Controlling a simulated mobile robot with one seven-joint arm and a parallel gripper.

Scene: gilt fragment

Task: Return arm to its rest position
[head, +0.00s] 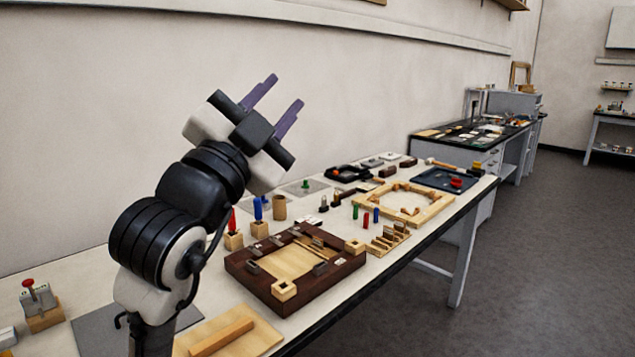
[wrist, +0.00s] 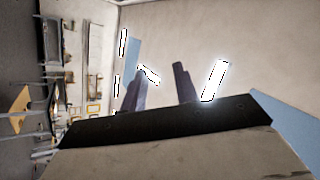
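My gripper (head: 275,107) is raised above the back of the workbench, in the left half of the head view. Its two purple fingers stand apart and point up and to the right. Nothing is between them. In the wrist view the two fingers (wrist: 159,88) also show apart, with wall and bright light patches behind them. My arm rises from the lower left of the head view, bent at the elbow, and touches nothing that I can see. It hides part of the bench behind it.
The long bench (head: 345,283) holds a dark wooden frame (head: 240,268), a light wooden frame (head: 440,208), a blue tray (head: 432,180) and several small tools. A wall (head: 120,120) stands behind. Open floor (head: 540,260) lies to the right.

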